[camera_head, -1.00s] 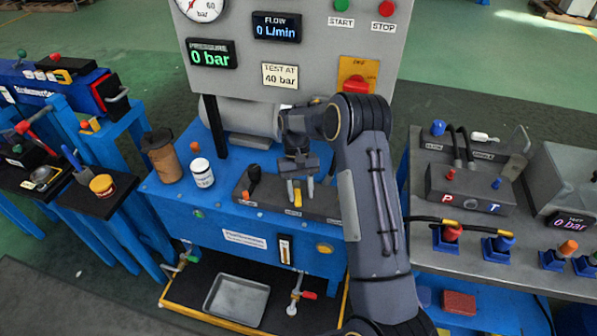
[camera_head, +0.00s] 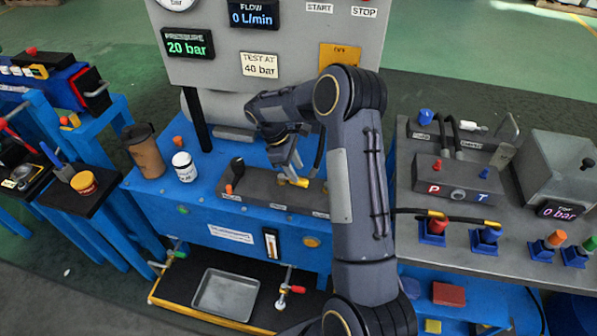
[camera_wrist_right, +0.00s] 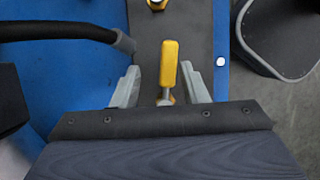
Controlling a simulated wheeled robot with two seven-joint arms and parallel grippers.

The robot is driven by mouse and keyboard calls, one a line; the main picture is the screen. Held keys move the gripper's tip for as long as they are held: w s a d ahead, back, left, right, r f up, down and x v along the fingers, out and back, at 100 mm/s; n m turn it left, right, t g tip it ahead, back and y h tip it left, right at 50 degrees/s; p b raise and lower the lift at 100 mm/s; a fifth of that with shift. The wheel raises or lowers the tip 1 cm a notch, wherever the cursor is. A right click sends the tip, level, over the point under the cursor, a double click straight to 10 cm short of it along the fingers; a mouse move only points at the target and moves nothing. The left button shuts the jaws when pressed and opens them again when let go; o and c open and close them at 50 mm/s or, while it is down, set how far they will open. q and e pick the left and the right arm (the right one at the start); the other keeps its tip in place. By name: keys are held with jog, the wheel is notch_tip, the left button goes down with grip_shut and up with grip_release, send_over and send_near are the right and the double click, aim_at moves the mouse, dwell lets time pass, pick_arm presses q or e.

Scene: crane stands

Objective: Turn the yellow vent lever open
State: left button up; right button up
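The yellow lever (camera_wrist_right: 170,63) stands between the fingers of my right gripper (camera_wrist_right: 160,72) in the right wrist view. Grey finger faces show on both sides with gaps, so the gripper is open around it. In the head view the right gripper (camera_head: 291,171) is at the dark valve block (camera_head: 262,188) on the blue bench. A bit of yellow lever (camera_head: 302,182) shows by its fingertips; the rest is partly hidden. Whether a finger touches the lever cannot be told. My left gripper is not in view.
A pressure display (camera_head: 187,43) reads 20 bar. A black-handled lever (camera_head: 236,167) stands left on the block. A white jar (camera_head: 184,167) and a brown cup (camera_head: 145,153) stand further left. A black hose (camera_wrist_right: 60,31) runs beside the gripper. A grey tray (camera_head: 226,295) lies below.

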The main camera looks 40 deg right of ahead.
jog(key=v, duration=0.5)
jog(key=shift+w+a+r, duration=0.15)
jog(key=shift+r, duration=0.15)
jog(key=s+a+r+m+t+y+p, duration=0.2)
jog(key=s+a+r, duration=0.3)
jog(key=s+r, duration=0.3)
jog(key=s+a+r+m+t+y+p, duration=0.2)
jog(key=s+a+r+m+t, duration=0.2)
jog(key=s, duration=0.7)
notch_tip(320, 180, up, 5)
jog(key=shift+s+a+f+y, duration=0.1)
jog(key=shift+s+a+y, duration=0.3)
jog(key=shift+a, duration=0.6)
